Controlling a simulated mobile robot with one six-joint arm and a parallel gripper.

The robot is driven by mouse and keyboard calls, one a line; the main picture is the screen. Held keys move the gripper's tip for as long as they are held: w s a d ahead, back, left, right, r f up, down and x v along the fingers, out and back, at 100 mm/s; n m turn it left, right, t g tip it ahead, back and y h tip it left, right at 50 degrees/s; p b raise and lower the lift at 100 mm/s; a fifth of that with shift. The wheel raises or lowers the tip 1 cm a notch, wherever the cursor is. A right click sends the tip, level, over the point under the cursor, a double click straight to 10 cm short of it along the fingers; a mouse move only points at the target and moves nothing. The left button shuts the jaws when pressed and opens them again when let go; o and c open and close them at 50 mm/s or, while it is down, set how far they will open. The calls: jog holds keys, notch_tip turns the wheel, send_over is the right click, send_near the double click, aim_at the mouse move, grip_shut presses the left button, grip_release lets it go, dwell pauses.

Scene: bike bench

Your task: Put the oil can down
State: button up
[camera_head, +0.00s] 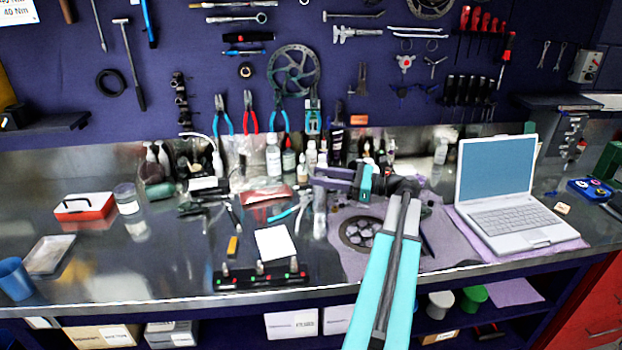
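My arm reaches in from the bottom right, with its turquoise links over the front edge of the bench. My gripper (322,184) is a small grey-purple shape pointing left above the middle of the bench. A narrow, shiny, pale upright thing (320,214) shows right below its fingertips and may be the oil can. I cannot tell whether the fingers are closed on it, or whether its foot touches the bench. My wrist hides part of what stands behind.
Several bottles (273,156) stand along the back wall. A white card (274,243) and a black magnetic strip (261,278) lie left of the arm. A chainring (359,232) lies on a cloth, and a laptop (500,190) stands right. Bare steel (165,255) shows front left.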

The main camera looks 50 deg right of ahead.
jog(key=b+v, duration=0.1)
jog(key=v, duration=0.6)
jog(key=shift+s, duration=0.2)
jog(key=shift+f, duration=0.15)
dwell(0.6)
